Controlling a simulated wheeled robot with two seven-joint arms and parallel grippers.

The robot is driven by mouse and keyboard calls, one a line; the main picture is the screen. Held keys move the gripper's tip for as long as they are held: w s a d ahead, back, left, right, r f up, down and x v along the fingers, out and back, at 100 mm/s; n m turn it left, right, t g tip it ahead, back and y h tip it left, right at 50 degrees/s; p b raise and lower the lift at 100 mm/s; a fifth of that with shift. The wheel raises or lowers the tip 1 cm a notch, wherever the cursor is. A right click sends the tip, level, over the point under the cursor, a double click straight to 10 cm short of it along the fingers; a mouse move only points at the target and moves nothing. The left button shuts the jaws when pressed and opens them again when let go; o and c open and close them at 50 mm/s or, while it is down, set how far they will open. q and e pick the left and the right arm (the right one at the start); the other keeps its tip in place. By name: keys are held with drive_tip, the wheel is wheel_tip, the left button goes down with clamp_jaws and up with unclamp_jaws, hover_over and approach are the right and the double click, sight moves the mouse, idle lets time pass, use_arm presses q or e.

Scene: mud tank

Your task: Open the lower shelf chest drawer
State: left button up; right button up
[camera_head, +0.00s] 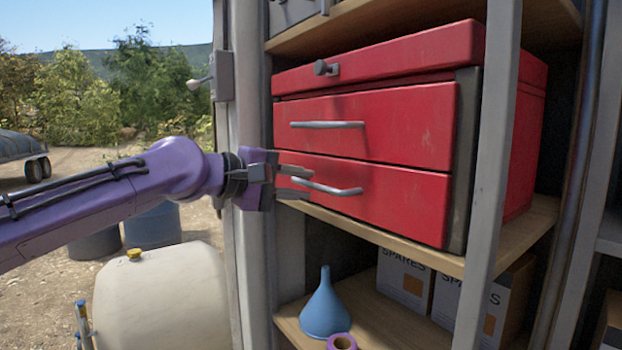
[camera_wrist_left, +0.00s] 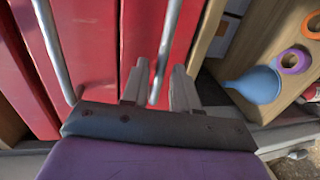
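The red chest (camera_head: 375,130) stands on a wooden shelf and has two drawers, both closed. The lower drawer (camera_head: 400,205) has a grey bar handle (camera_head: 335,190). My left gripper (camera_head: 308,183) is open at the left end of that handle. In the left wrist view the lower handle (camera_wrist_left: 170,45) runs between the two parted fingers (camera_wrist_left: 158,88), with a gap visible beside it. I cannot tell whether either finger touches it. The upper drawer (camera_head: 400,125) has its own handle (camera_head: 327,125). My right gripper is not in view.
A grey upright post (camera_head: 490,170) stands in front of the chest's right part. Below are a blue funnel (camera_head: 325,308), a purple roll (camera_head: 341,342) and SPARES boxes (camera_head: 405,280). A beige tank (camera_head: 160,295) stands at lower left.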

use_arm(q)
drive_tip(key=shift+x, duration=1.45)
clamp_jaws()
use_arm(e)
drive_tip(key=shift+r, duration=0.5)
use_arm(q)
drive_tip(key=shift+a, duration=0.1)
